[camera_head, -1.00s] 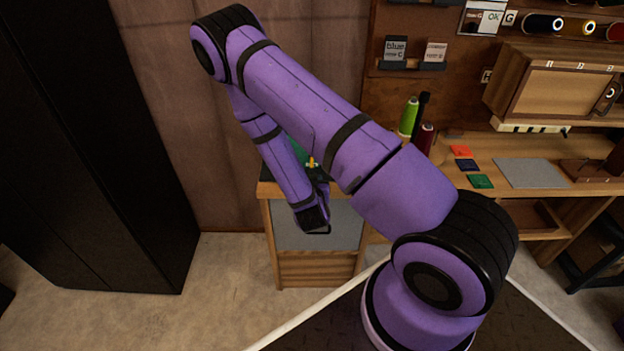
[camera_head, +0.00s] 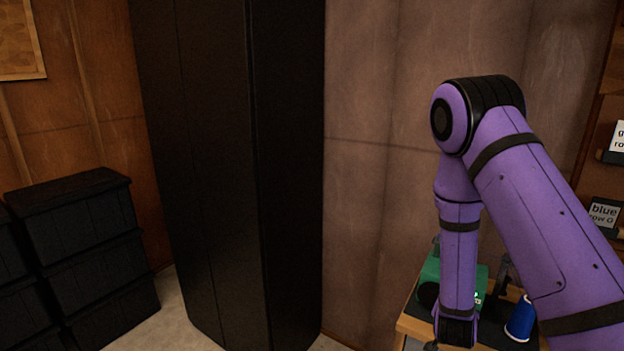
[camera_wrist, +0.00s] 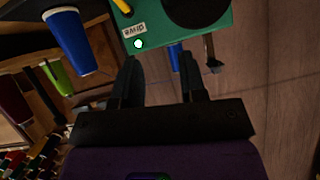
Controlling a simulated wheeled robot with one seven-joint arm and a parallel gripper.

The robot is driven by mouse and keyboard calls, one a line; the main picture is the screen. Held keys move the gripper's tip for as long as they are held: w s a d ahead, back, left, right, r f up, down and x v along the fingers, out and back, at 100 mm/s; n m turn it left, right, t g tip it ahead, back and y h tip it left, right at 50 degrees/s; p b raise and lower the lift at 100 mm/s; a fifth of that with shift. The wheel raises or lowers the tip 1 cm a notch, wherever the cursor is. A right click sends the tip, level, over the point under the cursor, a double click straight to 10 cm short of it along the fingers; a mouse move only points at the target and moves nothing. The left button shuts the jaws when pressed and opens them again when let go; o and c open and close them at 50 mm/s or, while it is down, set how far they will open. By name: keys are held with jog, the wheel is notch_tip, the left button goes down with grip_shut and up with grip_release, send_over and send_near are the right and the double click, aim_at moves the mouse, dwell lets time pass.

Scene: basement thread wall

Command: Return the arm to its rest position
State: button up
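My purple arm (camera_head: 545,205) is bent at a high elbow in the head view, with the forearm hanging down. My gripper (camera_wrist: 160,75) shows in the wrist view with its two dark fingers apart and nothing between them. In the head view its end (camera_head: 456,328) is low, in front of the green box, and its fingers are not clear there. The green box (camera_wrist: 180,25), labelled "drive", lies beyond the fingertips in the wrist view. It is partly hidden by my forearm in the head view (camera_head: 431,268).
A blue spool (camera_head: 521,318) stands on the wooden bench (camera_head: 413,329) right of my gripper. A tall black cabinet (camera_head: 225,170) and stacked black crates (camera_head: 85,235) stand left. A card labelled blue (camera_head: 603,211) is at the right. Bare wall lies between cabinet and arm.

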jog(key=s+a+r+n+g+y, duration=0.1)
jog(key=s+a+r+y, duration=0.1)
jog(key=r, duration=0.6)
jog(key=s+a+r+n+y, duration=0.1)
jog(key=a+r+y, duration=0.1)
jog(key=r, duration=0.6)
jog(key=s+a+r+n+g+y, duration=0.1)
jog(key=s+a+r+y, duration=0.15)
jog(key=r, duration=0.55)
jog(key=s+r+n+g, duration=0.1)
jog(key=s+r+n, duration=0.1)
jog(key=s+r, duration=0.5)
jog(key=s+r+n+g, duration=0.2)
jog(key=s+r, duration=0.5)
jog(key=s, duration=1)
jog(key=shift+n, duration=0.5)
